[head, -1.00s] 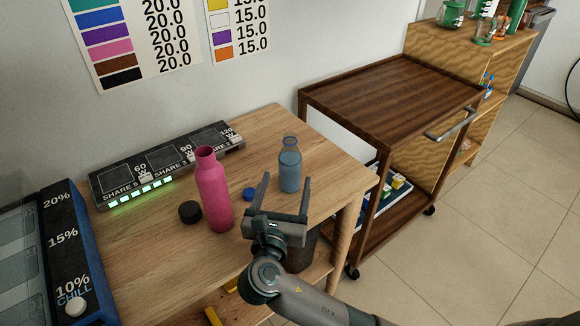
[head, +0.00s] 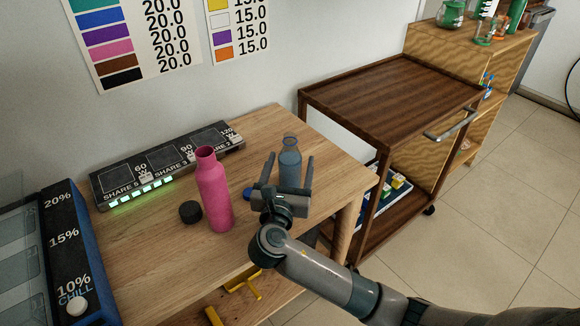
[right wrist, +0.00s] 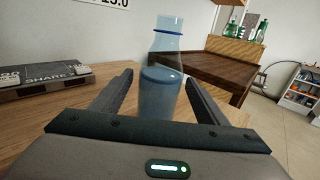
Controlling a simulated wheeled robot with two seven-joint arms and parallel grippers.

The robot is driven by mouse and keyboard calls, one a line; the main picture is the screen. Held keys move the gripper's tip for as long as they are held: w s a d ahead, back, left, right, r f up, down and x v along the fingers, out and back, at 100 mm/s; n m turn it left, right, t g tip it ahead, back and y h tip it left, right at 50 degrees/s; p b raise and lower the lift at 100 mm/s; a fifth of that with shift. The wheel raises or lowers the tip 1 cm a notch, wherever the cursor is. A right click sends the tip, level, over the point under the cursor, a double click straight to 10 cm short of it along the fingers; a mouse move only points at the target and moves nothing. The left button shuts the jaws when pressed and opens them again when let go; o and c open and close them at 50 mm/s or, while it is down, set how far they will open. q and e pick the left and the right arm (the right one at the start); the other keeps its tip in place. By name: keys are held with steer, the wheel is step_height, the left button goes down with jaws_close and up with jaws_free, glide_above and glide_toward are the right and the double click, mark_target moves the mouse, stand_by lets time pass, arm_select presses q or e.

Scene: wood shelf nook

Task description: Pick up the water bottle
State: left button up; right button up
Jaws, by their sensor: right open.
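A translucent blue water bottle (head: 290,165) stands upright on the wooden table (head: 150,251). My right gripper (head: 290,170) is open, with its fingers reaching toward the bottle. In the right wrist view the bottle (right wrist: 161,88) stands between the two finger lines, and its lower part is hidden behind the gripper body. I cannot tell whether the fingers touch it. A pink bottle (head: 213,190) stands upright to the left, with a black cap (head: 190,212) beside it. A blue cap (head: 247,194) lies partly hidden by the gripper. My left gripper is out of view.
A dark power strip box (head: 168,163) lies along the wall at the back of the table. A blue-edged case (head: 66,250) is at the left. A brown wooden cart (head: 395,95) stands to the right of the table.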

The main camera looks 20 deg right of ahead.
steer(key=x, duration=0.4)
steer(key=shift+r, duration=0.3)
steer(key=c, duration=1.4)
